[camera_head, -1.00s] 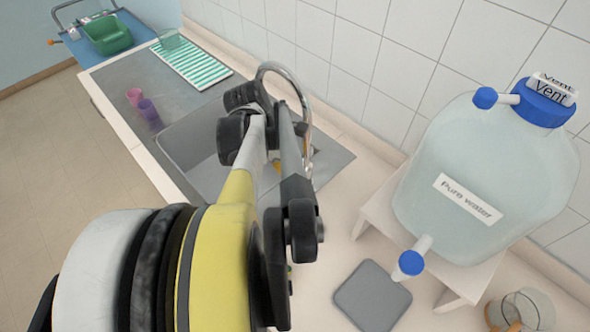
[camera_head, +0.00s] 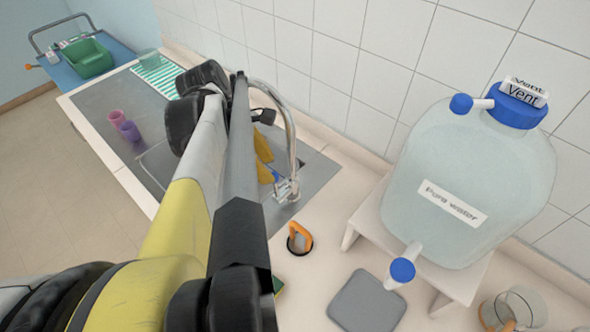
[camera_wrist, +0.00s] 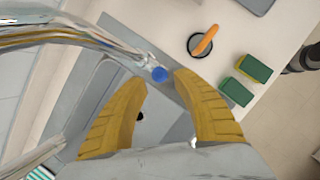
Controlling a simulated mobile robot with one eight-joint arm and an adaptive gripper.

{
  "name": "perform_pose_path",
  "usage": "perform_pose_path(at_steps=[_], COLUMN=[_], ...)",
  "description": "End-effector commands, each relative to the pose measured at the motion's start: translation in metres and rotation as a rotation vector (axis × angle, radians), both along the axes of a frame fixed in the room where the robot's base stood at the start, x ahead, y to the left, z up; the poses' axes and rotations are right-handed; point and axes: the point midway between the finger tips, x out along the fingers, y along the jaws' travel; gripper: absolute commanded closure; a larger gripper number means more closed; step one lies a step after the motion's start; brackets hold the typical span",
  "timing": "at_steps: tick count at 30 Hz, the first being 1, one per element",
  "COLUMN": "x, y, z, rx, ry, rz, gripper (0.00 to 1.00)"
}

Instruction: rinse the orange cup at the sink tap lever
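The steel tap (camera_head: 289,150) arches over the sink. A blue-tipped part at its base, seemingly the lever, shows in the wrist view (camera_wrist: 160,74). My gripper (camera_head: 264,160) has yellow fingers and is low beside the tap. In the wrist view my gripper (camera_wrist: 160,82) is open, with a gap between its tips and nothing held; the blue tip appears just beyond that gap. I see no clear orange cup. An orange-handled round item (camera_head: 299,238) lies on the counter, also in the wrist view (camera_wrist: 205,40). My arm hides much of the sink.
Pink (camera_head: 117,118) and purple (camera_head: 130,131) cups stand on the drainboard. A large water container (camera_head: 470,170) stands on a white stand at right. Green-and-yellow sponges (camera_wrist: 237,92) and a grey pad (camera_head: 367,302) lie on the counter. A glass vessel (camera_head: 520,305) is at lower right.

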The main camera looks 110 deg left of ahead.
Motion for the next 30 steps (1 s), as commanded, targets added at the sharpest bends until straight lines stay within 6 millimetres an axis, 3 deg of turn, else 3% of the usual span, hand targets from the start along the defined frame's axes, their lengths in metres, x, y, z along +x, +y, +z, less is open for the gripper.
perform_pose_path(at_steps=[7, 26, 30], x=[-0.009, -0.009, 0.003], y=[-0.005, -0.005, 0.000], z=[0.026, 0.028, 0.037], rx=[0.000, 0.000, -0.017], ry=[0.000, 0.000, -0.002], rz=[0.001, 0.000, -0.017], gripper=[0.66, 0.66, 0.66])
